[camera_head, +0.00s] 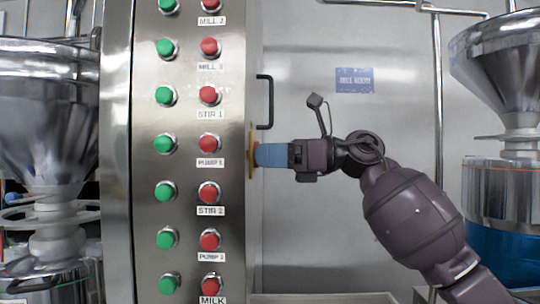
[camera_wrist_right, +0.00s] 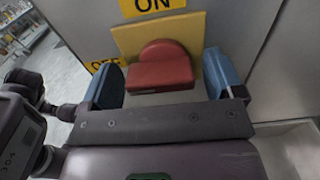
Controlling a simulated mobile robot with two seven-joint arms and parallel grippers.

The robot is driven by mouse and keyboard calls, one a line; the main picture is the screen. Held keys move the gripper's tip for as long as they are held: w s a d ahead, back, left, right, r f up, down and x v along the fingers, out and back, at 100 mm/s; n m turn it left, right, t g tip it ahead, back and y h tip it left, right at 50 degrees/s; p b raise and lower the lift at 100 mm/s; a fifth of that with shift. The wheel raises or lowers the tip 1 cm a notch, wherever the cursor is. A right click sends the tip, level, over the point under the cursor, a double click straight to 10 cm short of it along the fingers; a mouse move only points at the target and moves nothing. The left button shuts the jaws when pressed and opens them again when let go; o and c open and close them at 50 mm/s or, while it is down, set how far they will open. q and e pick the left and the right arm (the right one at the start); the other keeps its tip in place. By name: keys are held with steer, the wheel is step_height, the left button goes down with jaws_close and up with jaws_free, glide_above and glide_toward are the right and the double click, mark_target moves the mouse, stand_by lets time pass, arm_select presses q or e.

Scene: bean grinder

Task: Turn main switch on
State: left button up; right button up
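The main switch (camera_wrist_right: 160,70) is a red knob with a thick handle on a yellow plate (camera_wrist_right: 190,32), seen in the right wrist view. A yellow "ON" label (camera_wrist_right: 153,5) is above it, and a partly hidden "OFF" label (camera_wrist_right: 100,66) is to its left. My right gripper (camera_head: 262,154) is at the cabinet's right side in the head view, by the plate's edge (camera_head: 251,150). My left gripper is not in view.
The steel cabinet (camera_head: 190,120) carries columns of green and red buttons with labels. A black handle (camera_head: 268,102) juts out just above my right gripper. Steel hoppers stand at left (camera_head: 45,110) and right (camera_head: 505,75).

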steer(key=c, duration=0.8)
steer(key=shift+s+r+m+p, duration=0.15)
steer(key=shift+r+m+p, duration=0.2)
steer(key=shift+p, duration=0.2)
steer(key=m+p, duration=0.3)
steer(key=p, duration=0.1)
steer(key=m+p, duration=0.2)
steer(key=shift+r+m, duration=0.35)
steer(key=m+p, duration=0.4)
steer(key=shift+f+m, duration=0.1)
steer(key=shift+m, duration=0.2)
steer(key=m+p, duration=0.3)
steer(key=m, duration=0.1)
steer(key=shift+w+f, duration=0.1)
steer(key=shift+w, duration=0.15)
steer(key=shift+f+m+p, duration=0.1)
steer(key=shift+m+p, duration=0.55)
steer(key=shift+m, duration=0.15)
steer(key=shift+m+p, duration=0.4)
steer(key=shift+m, duration=0.2)
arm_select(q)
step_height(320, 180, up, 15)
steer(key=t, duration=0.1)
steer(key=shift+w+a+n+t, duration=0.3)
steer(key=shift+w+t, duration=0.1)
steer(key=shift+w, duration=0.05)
arm_select(e)
steer(key=shift+w+f, duration=0.1)
steer(key=shift+f, duration=0.05)
